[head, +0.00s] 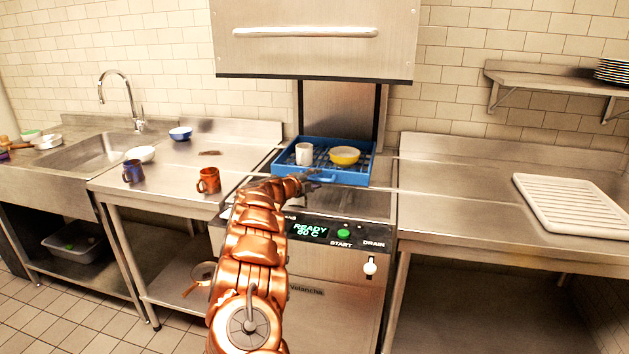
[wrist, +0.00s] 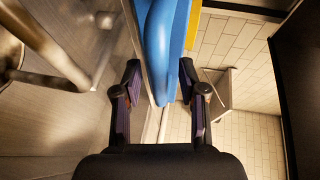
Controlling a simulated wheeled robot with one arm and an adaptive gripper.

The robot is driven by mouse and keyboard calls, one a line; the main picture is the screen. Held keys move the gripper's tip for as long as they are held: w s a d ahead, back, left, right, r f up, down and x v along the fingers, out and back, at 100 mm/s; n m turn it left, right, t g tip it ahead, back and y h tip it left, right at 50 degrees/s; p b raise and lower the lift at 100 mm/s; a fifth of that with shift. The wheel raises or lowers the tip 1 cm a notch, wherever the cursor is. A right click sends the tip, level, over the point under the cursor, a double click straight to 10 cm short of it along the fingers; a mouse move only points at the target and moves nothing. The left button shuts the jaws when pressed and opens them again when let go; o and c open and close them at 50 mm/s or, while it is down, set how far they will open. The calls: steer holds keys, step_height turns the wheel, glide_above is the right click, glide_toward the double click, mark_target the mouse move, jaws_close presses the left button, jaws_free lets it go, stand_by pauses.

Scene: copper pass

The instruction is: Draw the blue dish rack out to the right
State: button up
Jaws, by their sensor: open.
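The blue dish rack (head: 350,178) sits in the dishwasher bay under the raised hood. It holds a white mug (head: 304,154) and a yellow bowl (head: 344,156). My gripper (head: 312,181) is at the rack's front side, left of its middle. In the wrist view, the fingers of my gripper (wrist: 160,75) are apart. A blue part of the rack (wrist: 162,45) reaches down between the fingertips, with no clear grip on it. Something yellow shows behind it, likely the bowl. The fingertips are small and dark in the head view.
The raised steel hood (head: 315,45) hangs above the rack. The right counter (head: 450,190) is mostly clear, with a white ridged board (head: 575,205) at its far side. A wall shelf (head: 550,80) is at right.

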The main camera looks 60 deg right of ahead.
steer(key=shift+c, duration=0.3)
jaws_close()
stand_by(0.4)
